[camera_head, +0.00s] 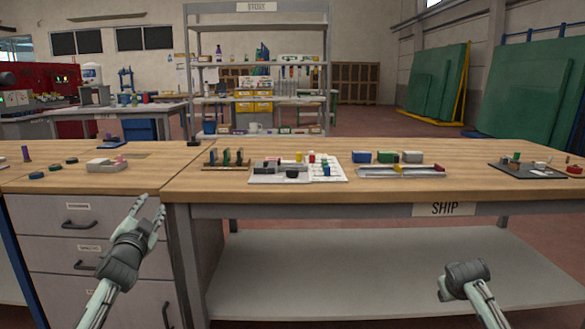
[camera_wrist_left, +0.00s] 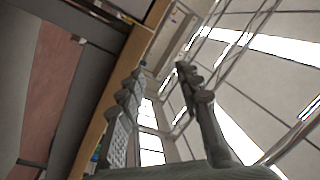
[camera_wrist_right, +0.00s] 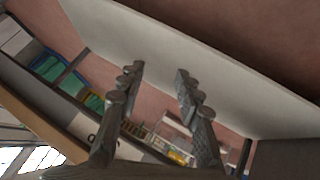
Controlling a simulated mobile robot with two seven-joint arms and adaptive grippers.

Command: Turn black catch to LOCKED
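I cannot make out a catch or a LOCKED mark for sure. A small black round part (camera_head: 292,174) shows at the front of a light grey board (camera_head: 262,180) on the wooden bench; at this size I cannot tell whether it is the catch or how it is turned. My left gripper (camera_head: 150,207) is open and empty, in front of the drawer unit, left of the board. Its spread fingers also show in the left wrist view (camera_wrist_left: 160,72). My right gripper (camera_head: 465,272) is low, in front of the lower shelf; its fingers are open and empty in the right wrist view (camera_wrist_right: 158,74).
The bench (camera_head: 400,187) has a SHIP label (camera_head: 445,209) and a lower shelf (camera_head: 370,270). A slotted rack (camera_head: 226,160) stands left of the board, and a metal tray (camera_head: 400,173) right of it. A dark mat (camera_head: 525,171) lies far right. Bare wood separates them.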

